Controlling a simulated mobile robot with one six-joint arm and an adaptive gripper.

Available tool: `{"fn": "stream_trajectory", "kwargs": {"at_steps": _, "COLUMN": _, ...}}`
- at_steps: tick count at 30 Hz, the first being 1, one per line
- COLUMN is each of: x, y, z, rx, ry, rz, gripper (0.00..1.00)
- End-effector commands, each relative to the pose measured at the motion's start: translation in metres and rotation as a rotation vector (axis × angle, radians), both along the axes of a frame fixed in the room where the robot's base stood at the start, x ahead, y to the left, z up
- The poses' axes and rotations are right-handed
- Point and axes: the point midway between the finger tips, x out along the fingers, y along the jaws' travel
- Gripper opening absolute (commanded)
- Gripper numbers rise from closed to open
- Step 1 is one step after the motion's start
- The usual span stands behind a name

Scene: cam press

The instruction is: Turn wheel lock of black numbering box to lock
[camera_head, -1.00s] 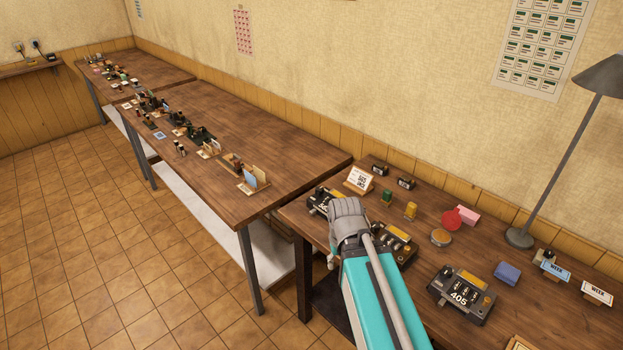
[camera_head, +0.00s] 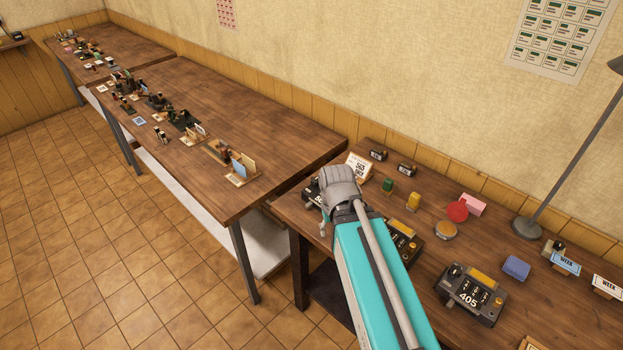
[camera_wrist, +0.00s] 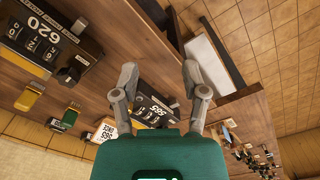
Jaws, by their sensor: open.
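Three black numbering boxes stand on the near table. The left box (camera_head: 313,194) is mostly hidden behind my gripper (camera_head: 338,192) in the head view. In the wrist view this box (camera_wrist: 154,115) shows beyond and between my open, empty fingers (camera_wrist: 161,73), with digits that look like 585. The middle box (camera_head: 405,242) is partly covered by my arm; in the wrist view it reads 620 (camera_wrist: 40,38), with dark knobs at its side. The right box (camera_head: 472,292) reads 405 and has a dark knob at its left. I cannot tell which knob is the wheel lock or whether my fingers touch anything.
A lamp (camera_head: 528,227) stands at the right. A long table (camera_head: 270,130) with small items lies left, across a narrow gap.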

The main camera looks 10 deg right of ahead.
Motion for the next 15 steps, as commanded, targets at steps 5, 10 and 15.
{"fn": "stream_trajectory", "kwargs": {"at_steps": 5, "x": 0.000, "y": 0.000, "z": 0.000, "rx": 0.000, "ry": 0.000, "rz": 0.002, "gripper": 0.72}}
{"fn": "stream_trajectory", "kwargs": {"at_steps": 10, "x": 0.008, "y": 0.000, "z": 0.002, "rx": 0.000, "ry": 0.000, "rz": 0.038, "gripper": 0.86}}
{"fn": "stream_trajectory", "kwargs": {"at_steps": 15, "x": 0.030, "y": -0.006, "z": 0.007, "rx": 0.000, "ry": 0.000, "rz": 0.153, "gripper": 0.86}}
